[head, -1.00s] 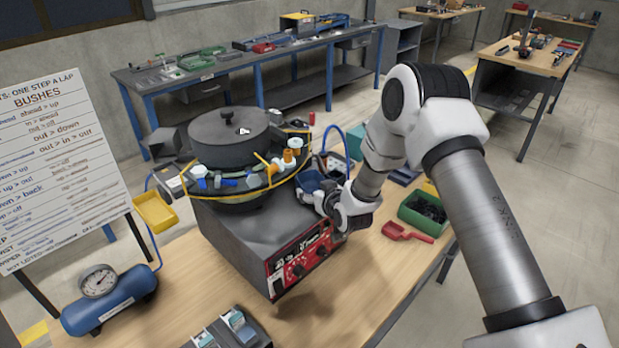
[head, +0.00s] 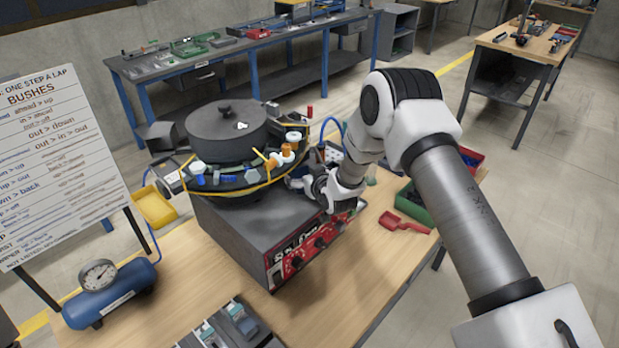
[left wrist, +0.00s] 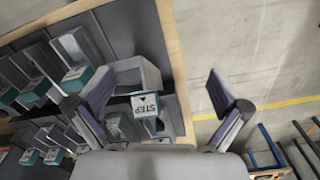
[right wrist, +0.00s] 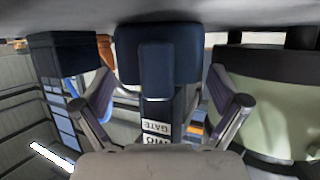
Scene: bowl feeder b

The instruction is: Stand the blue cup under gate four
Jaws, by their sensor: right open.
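In the right wrist view a dark blue cup-like body (right wrist: 158,52) with an upright handle-like bar stands between the fingers. My right gripper (right wrist: 160,100) is open around the bar; contact cannot be told. In the head view my right gripper (head: 312,188) is beside the right side of the bowl feeder (head: 226,135) and hides the blue cup. Gate four cannot be picked out. My left gripper (left wrist: 160,98) is open and empty over racks with teal pieces marked STEP (left wrist: 138,112).
Another dark blue body (right wrist: 66,52) is left of the fingers. The feeder stands on a grey base with a red control panel (head: 307,246). A red scoop (head: 402,222) and a green bin (head: 415,203) lie to the right. A blue air tank (head: 108,296) is at left.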

